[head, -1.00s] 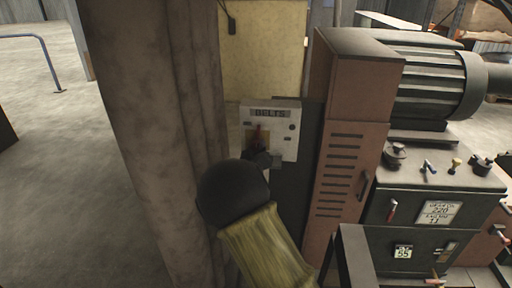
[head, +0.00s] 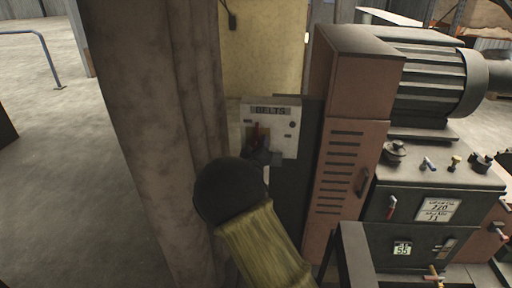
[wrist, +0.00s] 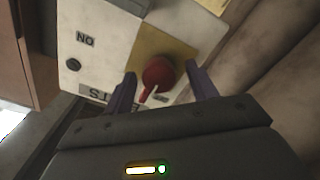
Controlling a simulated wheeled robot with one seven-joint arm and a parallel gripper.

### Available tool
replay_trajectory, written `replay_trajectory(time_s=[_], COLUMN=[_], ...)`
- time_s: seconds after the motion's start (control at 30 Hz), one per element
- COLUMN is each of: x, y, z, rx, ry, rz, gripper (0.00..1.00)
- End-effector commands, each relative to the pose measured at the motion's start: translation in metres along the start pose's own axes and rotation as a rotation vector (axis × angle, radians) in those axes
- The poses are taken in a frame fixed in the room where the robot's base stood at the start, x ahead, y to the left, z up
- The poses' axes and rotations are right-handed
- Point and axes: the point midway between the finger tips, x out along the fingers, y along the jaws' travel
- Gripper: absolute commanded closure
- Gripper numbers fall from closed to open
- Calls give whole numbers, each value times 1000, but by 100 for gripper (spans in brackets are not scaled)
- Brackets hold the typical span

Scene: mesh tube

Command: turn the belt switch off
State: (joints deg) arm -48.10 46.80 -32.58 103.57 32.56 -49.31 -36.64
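In the wrist view the red handle (wrist: 157,73) sits between the two purple fingers of my gripper (wrist: 161,71). The fingers are spread, with a visible gap on each side of the handle.
A thick pillar (head: 140,120) stands close on the left of the switch. A reddish-brown vented cabinet (head: 345,150) stands to the right, with a dark machine (head: 430,205) carrying levers and a motor (head: 432,85) beyond it. Open floor (head: 45,180) lies at the far left.

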Motion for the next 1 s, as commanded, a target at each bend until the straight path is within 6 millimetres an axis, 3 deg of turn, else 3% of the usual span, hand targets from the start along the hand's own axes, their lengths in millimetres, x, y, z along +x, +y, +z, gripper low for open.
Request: replay_trajectory(time_s=[0.17, 0.37, 1.0], x=[-1, -18, -141], y=[0, 0, -2], z=[0, 0, 0], rx=[1, 3, 2], ry=[0, 1, 0], rz=[1, 0, -3], gripper=[43, 43, 43])
